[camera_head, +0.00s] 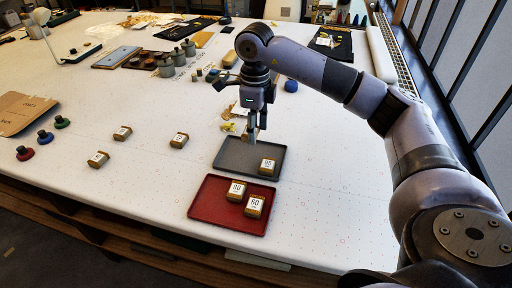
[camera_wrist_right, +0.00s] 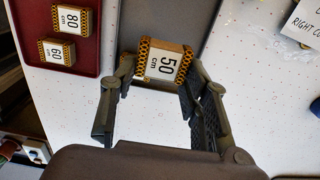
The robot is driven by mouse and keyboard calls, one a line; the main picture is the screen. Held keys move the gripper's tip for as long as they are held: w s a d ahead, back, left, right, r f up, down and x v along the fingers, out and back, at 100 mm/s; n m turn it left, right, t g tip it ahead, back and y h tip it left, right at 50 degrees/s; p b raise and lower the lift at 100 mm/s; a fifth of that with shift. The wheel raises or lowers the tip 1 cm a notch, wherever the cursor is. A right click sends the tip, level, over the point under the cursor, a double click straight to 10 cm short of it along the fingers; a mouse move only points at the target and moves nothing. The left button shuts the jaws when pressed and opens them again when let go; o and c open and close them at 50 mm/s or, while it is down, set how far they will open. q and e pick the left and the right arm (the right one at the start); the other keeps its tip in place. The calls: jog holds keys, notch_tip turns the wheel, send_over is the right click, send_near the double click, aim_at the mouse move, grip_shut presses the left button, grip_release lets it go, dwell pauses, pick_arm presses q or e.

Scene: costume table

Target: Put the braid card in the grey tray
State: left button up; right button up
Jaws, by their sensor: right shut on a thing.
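The braid card (camera_wrist_right: 163,62) is a small block with a white "50 cm" label and orange-and-black patterned ends. My right gripper (camera_wrist_right: 158,75) is shut on it, with one finger at each side in the wrist view. In the head view my right gripper (camera_head: 254,138) reaches down over the grey tray (camera_head: 228,158). The grey tray (camera_wrist_right: 189,20) also shows behind the card in the wrist view. My left gripper is out of view.
A red tray (camera_head: 205,206) in front of the grey one holds an 80 card (camera_head: 236,190) and a 60 card (camera_head: 255,205). Several other cards lie left of the trays, one at the near left (camera_head: 98,159). Grey pots (camera_head: 166,67) stand farther back.

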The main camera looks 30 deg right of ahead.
send_over(255, 158)
notch_tip(255, 158, down, 4)
jog(key=shift+f, duration=0.1)
notch_tip(255, 158, down, 3)
jog(key=shift+f+p, duration=0.15)
jog(key=shift+p, duration=0.4)
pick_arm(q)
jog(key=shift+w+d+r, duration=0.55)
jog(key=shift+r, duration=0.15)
pick_arm(e)
jog(key=shift+f, duration=0.15)
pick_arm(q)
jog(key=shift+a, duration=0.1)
pick_arm(e)
jog(key=shift+f, duration=0.2)
jog(key=o, duration=0.9)
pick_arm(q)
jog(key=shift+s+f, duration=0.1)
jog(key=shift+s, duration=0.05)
pick_arm(e)
jog(key=shift+o, duration=0.2)
jog(key=shift+r, duration=0.1)
